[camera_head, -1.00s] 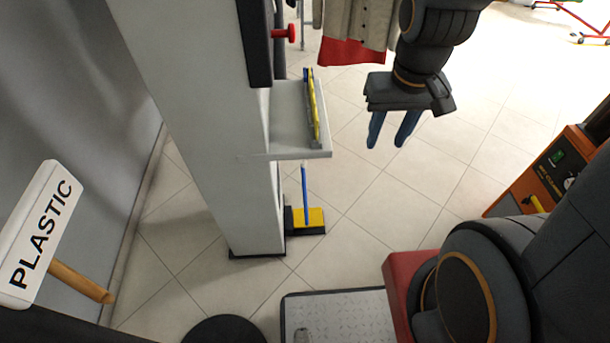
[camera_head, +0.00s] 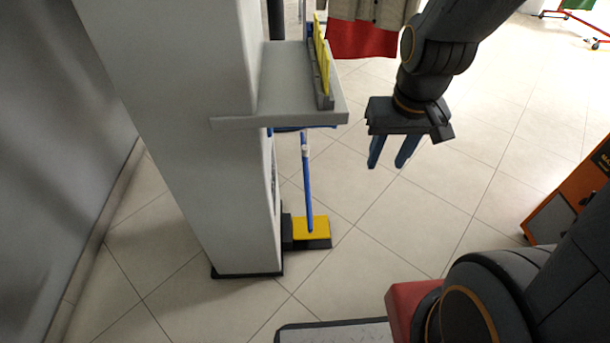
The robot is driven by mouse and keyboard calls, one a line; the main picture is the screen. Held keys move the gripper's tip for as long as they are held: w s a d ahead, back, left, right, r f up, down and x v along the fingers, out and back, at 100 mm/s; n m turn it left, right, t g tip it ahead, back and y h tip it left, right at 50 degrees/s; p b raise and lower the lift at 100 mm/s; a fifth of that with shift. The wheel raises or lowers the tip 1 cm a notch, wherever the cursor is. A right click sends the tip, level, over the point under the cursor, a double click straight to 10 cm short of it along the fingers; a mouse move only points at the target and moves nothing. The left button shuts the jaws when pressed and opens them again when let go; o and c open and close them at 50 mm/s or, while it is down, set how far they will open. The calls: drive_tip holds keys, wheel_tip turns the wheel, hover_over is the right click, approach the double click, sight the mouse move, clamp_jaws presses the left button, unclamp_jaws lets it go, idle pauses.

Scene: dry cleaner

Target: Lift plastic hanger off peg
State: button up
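My gripper (camera_head: 391,160) hangs at the upper middle right, pointing down, with its two blue fingers apart and nothing between them. It is in free air, to the right of the white column and its shelf. No plastic hanger and no peg can be made out in this view. The PLASTIC sign and its wooden peg are out of the picture now.
A white column (camera_head: 190,130) carries a small shelf (camera_head: 285,85) with a yellow-and-grey item on it. A blue-handled yellow broom or mop (camera_head: 311,228) stands behind. Garments (camera_head: 370,25) hang at the top. An orange machine (camera_head: 575,195) is at right. Tiled floor is open between.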

sight(306, 155)
drive_tip(key=a+f+m+g+y+b, duration=0.35)
drive_tip(key=f+b, duration=0.35)
drive_tip(key=f, duration=0.3)
drive_tip(key=a+f+m+g+y+b, duration=0.2)
drive_tip(key=f+m+b, duration=0.2)
drive_tip(key=f+b, duration=0.45)
drive_tip(key=w+a+m+t+y+p, duration=0.2)
drive_tip(key=w+a+m+t+y, duration=0.35)
drive_tip(key=w+m+y, duration=0.5)
drive_tip(key=w+d+m+t, duration=0.3)
drive_tip(key=w+m+t, duration=0.15)
drive_tip(key=w, duration=0.35)
drive_tip(key=shift+y, duration=0.3)
drive_tip(key=shift+r+b+x, duration=0.2)
drive_tip(key=shift+b+x, duration=0.65)
drive_tip(key=shift+x, duration=1.05)
drive_tip(key=shift+r+b+x, duration=0.25)
drive_tip(key=shift+b+x, duration=0.6)
drive_tip(key=shift+x, duration=1.05)
clamp_jaws()
